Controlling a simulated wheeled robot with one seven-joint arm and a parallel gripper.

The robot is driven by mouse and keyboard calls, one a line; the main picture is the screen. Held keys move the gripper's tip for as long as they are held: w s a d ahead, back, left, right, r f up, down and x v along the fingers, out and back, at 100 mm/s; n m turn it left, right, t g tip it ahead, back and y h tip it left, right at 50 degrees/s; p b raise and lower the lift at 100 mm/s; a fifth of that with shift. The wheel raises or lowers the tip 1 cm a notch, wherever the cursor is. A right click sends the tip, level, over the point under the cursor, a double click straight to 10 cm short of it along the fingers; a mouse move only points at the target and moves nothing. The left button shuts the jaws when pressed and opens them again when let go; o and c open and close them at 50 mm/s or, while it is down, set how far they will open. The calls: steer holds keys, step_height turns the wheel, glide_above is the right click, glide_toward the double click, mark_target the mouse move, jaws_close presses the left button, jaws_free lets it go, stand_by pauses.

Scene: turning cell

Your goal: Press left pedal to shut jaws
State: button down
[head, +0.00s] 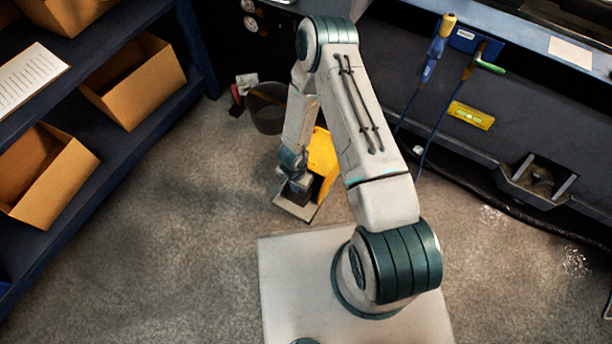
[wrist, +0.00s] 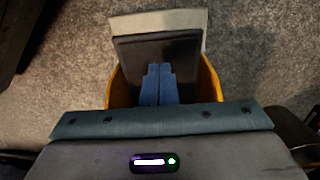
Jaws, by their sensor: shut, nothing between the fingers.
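A foot pedal with a yellow guard (head: 322,152) stands on the floor in the head view, partly hidden by my arm. Its pale base plate (head: 296,208) sticks out toward the front. In the wrist view the dark pedal plate (wrist: 185,47) lies between the yellow guard sides (wrist: 209,82). My gripper (head: 297,187) points down at the pedal. In the wrist view its blue fingers (wrist: 158,70) are together and empty, over the dark plate and between the guard sides. I cannot tell whether the tips touch the plate. No second pedal shows.
A dark bin (head: 267,108) stands behind the pedal. Blue shelving (head: 150,100) with cardboard boxes (head: 135,80) is at left. The dark machine front (head: 480,150) at right carries hanging tools, a yellow level (head: 471,115) and a cable along the floor. Carpet is clear at left front.

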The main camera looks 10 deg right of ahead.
steer(key=shift+f, duration=0.1)
steer(key=shift+f+b, duration=1.65)
steer(key=shift+f, duration=0.4)
step_height(320, 180, up, 9)
steer(key=p, duration=0.7)
steer(key=shift+r+p, duration=0.15)
steer(key=shift+p, duration=0.15)
